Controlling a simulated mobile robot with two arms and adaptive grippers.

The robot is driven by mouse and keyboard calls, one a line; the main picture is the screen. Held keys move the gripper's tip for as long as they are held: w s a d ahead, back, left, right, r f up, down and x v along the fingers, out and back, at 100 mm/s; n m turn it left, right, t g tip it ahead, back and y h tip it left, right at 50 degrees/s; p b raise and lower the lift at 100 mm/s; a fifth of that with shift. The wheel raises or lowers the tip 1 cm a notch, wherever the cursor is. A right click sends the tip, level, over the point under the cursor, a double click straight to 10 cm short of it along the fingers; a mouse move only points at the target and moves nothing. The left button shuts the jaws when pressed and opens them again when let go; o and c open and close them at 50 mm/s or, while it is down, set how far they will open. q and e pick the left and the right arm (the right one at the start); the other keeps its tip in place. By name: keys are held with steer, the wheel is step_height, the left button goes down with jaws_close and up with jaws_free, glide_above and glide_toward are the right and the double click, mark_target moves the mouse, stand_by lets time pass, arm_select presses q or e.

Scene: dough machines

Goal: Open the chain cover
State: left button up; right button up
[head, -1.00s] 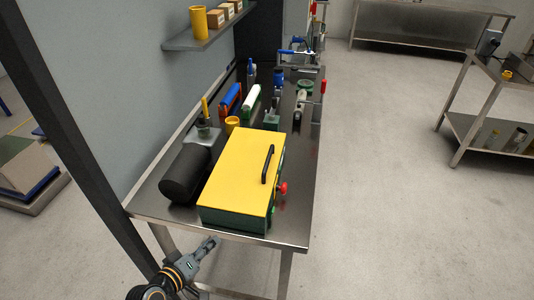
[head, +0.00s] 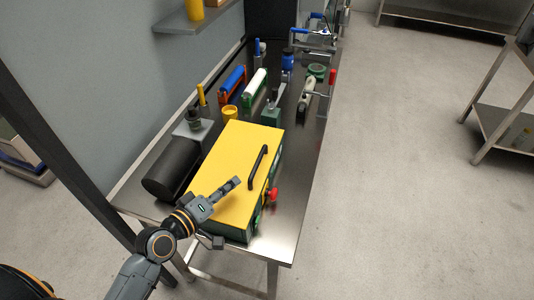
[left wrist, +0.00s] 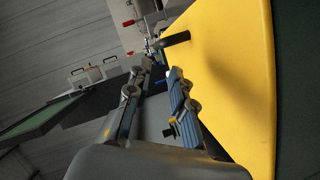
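The chain cover is the yellow lid (head: 232,160) on a green box at the near end of the steel bench. It lies flat and closed, with a black bar handle (head: 258,167) along its right side. My left gripper (head: 227,212) is at the near left of the cover, open and empty. One finger shows over the lid and the other lower, by its front edge. In the left wrist view, the gripper (left wrist: 161,70) has its fingers apart beside the yellow cover (left wrist: 230,70), with the dark handle (left wrist: 175,39) beyond the tips. My right gripper is not in view.
A black cylinder (head: 170,180) lies left of the cover. A red knob (head: 273,194) sticks out on the box's right side. A yellow cup (head: 230,113) and several small machines stand behind. The floor right of the bench is clear.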

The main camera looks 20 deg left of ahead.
arm_select(q)
steer(key=p, duration=0.2)
glide_toward(258, 162)
steer(key=shift+f+x, duration=0.2)
steer(key=shift+x, duration=0.95)
steer(key=x, duration=0.4)
steer(key=shift+a+f, duration=0.1)
steer(key=x, duration=0.2)
steer(key=shift+w+f, duration=0.1)
steer(key=shift+w, duration=0.15)
steer(key=shift+w+d+f, duration=0.15)
steer(key=shift+w+d, duration=0.15)
steer(key=shift+w, duration=0.3)
steer(key=shift+c, duration=0.2)
jaws_close()
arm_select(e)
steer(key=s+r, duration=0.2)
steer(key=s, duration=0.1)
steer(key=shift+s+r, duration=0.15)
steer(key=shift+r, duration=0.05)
